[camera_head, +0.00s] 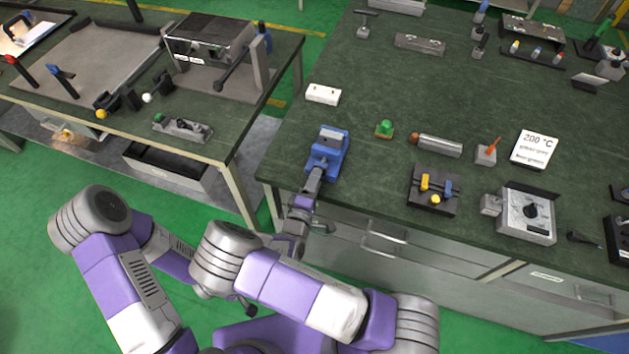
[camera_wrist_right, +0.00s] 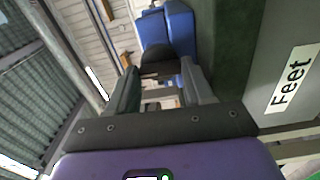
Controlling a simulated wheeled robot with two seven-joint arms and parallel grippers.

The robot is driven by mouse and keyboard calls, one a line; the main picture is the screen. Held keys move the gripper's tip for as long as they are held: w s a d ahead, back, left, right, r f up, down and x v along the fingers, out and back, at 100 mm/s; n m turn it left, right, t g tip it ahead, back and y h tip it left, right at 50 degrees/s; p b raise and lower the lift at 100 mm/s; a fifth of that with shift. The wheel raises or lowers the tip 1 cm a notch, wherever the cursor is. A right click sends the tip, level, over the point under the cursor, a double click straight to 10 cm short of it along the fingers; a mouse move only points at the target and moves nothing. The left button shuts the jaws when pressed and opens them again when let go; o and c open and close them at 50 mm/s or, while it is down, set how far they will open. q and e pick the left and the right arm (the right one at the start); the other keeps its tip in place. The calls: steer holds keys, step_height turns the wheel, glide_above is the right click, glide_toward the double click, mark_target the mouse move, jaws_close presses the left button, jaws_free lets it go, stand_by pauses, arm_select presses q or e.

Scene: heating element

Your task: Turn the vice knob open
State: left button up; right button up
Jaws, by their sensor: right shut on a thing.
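The blue vice (camera_head: 328,148) stands at the near left edge of the right-hand green-topped table. Its blue body also shows at the top of the right wrist view (camera_wrist_right: 180,28). My right gripper (camera_head: 314,180) is at the vice's near side, at the table edge. In the right wrist view the gripper's two fingers (camera_wrist_right: 160,82) are shut on the dark rounded vice knob (camera_wrist_right: 157,60), one finger on each side. The knob is mostly hidden by the gripper in the head view. My left arm shows at the lower left, but its gripper is not visible.
A green button (camera_head: 385,128), a metal cylinder (camera_head: 437,146) and a black block with yellow and blue parts (camera_head: 432,189) stand right of the vice. A white box (camera_head: 323,94) lies behind it. Drawers (camera_head: 430,262) are below the tabletop. A second table stands left, across a gap.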

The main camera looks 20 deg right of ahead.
steer(key=shift+n, duration=0.3)
steer(key=o, duration=0.8)
steer(key=shift+c, duration=0.2)
steer(key=v, duration=0.7)
steer(key=shift+s+a, duration=0.15)
steer(key=shift+s, duration=0.1)
